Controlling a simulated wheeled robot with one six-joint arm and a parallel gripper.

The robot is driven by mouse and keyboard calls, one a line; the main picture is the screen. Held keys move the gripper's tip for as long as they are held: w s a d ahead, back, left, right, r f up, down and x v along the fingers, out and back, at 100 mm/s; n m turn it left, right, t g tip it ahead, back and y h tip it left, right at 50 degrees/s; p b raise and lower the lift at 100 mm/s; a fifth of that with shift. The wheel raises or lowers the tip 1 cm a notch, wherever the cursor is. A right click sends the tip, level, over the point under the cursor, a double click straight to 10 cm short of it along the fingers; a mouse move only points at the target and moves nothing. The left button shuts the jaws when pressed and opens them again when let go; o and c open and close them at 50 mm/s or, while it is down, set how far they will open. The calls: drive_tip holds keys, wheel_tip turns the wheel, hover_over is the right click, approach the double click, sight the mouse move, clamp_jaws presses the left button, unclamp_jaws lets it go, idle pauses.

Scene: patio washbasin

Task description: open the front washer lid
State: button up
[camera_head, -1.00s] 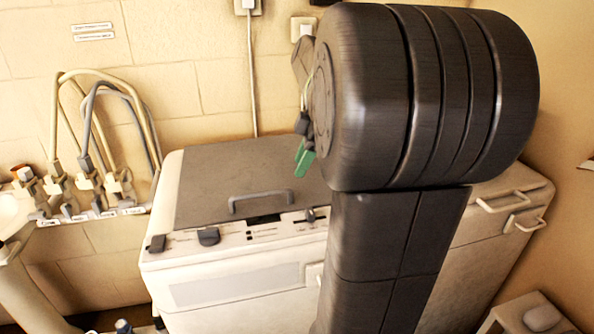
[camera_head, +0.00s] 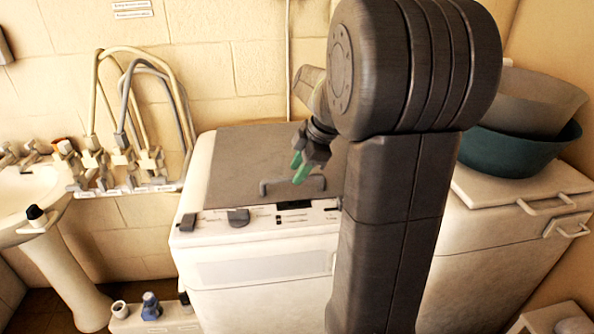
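The front washer (camera_head: 258,270) is a white box with knobs and labels along its front top edge. Its grey lid (camera_head: 240,160) lies flat and closed on top, with a grey bar handle (camera_head: 275,184) near the front edge. My gripper (camera_head: 300,168), with green fingertips, hangs over the lid at the handle's right part. I cannot tell whether it touches the handle or whether its fingers are apart. My own dark arm hides the right part of the washer and lid.
Stacked basins, one grey (camera_head: 530,100) and one teal (camera_head: 520,148), stand on a white lidded unit (camera_head: 480,190) to the right. Taps with curved hoses (camera_head: 130,110) and a sink (camera_head: 28,195) are at left. Small bottles (camera_head: 150,306) stand low in front.

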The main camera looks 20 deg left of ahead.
drive_tip(key=shift+a+f, duration=0.25)
drive_tip(key=shift+f, duration=0.4)
